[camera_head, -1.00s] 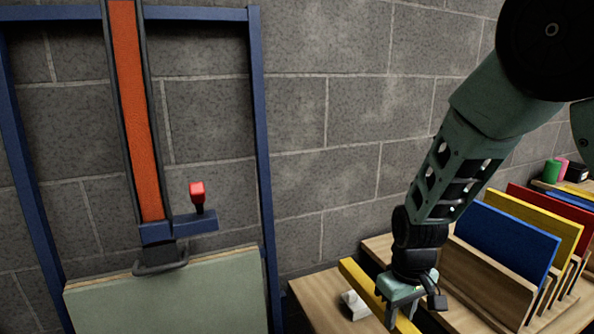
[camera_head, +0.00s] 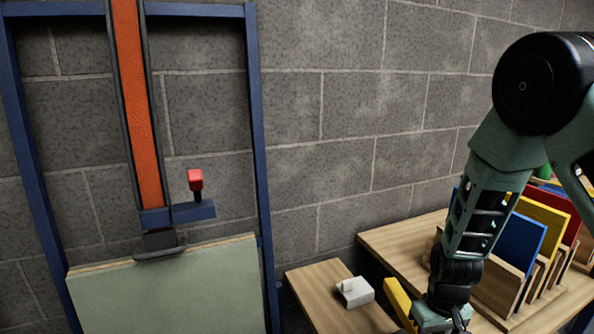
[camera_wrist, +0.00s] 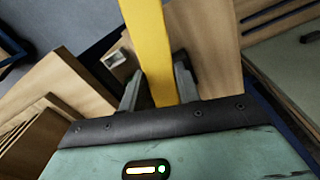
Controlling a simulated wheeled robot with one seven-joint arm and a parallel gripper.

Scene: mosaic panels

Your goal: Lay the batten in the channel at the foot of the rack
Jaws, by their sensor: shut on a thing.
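The yellow batten (camera_head: 397,302) is in my gripper (camera_head: 438,318), low in the head view; my wrist and the picture's edge hide most of it. In the wrist view my gripper (camera_wrist: 160,88) is shut on the batten (camera_wrist: 147,40), with one finger on each side, and the batten runs away toward the top of the picture. The rack (camera_head: 262,170) is a blue upright frame at the left of the head view. It has an orange vertical strip and holds a grey-green panel (camera_head: 170,295). The channel at its foot is below the picture and I cannot see it.
A small wooden table (camera_head: 320,300) with a white block (camera_head: 355,291) stands right of the rack. Behind my arm, a wooden slotted stand (camera_head: 500,285) holds blue, yellow and red panels. A red knob (camera_head: 195,180) sits on the rack's blue crosspiece. The block wall closes the back.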

